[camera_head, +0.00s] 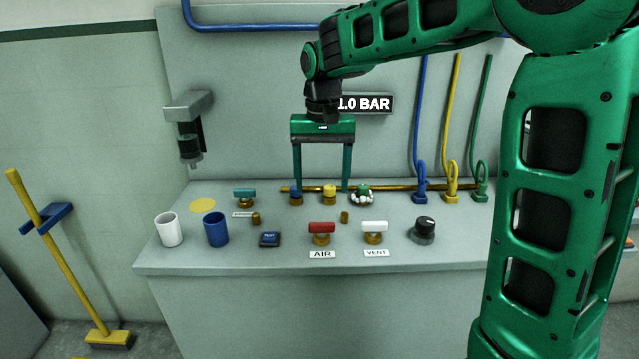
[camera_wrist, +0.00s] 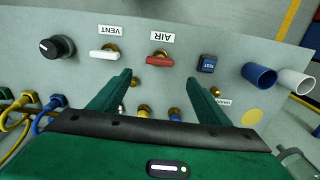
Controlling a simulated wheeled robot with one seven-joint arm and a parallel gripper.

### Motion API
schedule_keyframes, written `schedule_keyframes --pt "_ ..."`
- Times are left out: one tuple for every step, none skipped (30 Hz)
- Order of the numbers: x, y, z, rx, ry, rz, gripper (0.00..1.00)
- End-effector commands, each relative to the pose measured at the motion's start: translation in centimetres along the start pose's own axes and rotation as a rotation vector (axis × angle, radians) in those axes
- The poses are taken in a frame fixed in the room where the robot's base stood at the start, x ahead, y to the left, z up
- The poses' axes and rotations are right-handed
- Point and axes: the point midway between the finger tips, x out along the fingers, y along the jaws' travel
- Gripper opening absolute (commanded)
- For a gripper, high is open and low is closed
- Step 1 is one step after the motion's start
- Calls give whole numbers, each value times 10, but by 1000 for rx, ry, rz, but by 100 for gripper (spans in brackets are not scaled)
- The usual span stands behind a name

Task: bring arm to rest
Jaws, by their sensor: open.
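My green arm reaches in from the right of the head view, and my gripper (camera_head: 322,188) hangs down over the back of the grey bench (camera_head: 400,285). Its two fingers are spread wide and nothing is between them in the air. In the head view the blue fitting (camera_head: 296,198) and the yellow fitting (camera_head: 330,191) on the brass pipe show between and behind the fingertips. In the wrist view the gripper (camera_wrist: 160,95) is also open, with the fingers pointing toward the bench. Whether the fingertips touch anything, I cannot tell.
The bench carries a red AIR valve (camera_head: 321,227), a white VENT valve (camera_head: 374,227), a black knob (camera_head: 423,229), a blue TEST button (camera_head: 270,239), a white cup (camera_head: 169,229) and a blue cup (camera_head: 215,229). Coloured hoses (camera_head: 421,120) rise at right. A "1.0 BAR" display (camera_head: 365,104) is behind my arm.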

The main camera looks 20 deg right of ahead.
Motion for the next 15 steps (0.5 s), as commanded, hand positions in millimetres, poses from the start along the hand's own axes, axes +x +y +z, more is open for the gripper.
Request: schedule_keyframes --pt "0 0 0 0 0 0 70" --pt "0 0 0 0 0 0 70" --pt "0 0 0 0 0 0 70" --pt "0 0 0 0 0 0 70" --pt "0 0 0 0 0 0 70" --pt "0 2 1 2 0 0 70" --pt "0 5 1 4 1 1 70" --pt "0 9 3 8 1 2 70" --pt "0 18 6 15 2 4 70" --pt "0 27 9 21 4 6 70" --pt "1 38 13 29 4 8 70" --pt "1 55 21 41 6 11 70" --pt "2 69 27 52 7 14 70" --pt "3 83 34 63 8 17 70" --pt "6 104 46 79 9 19 70"
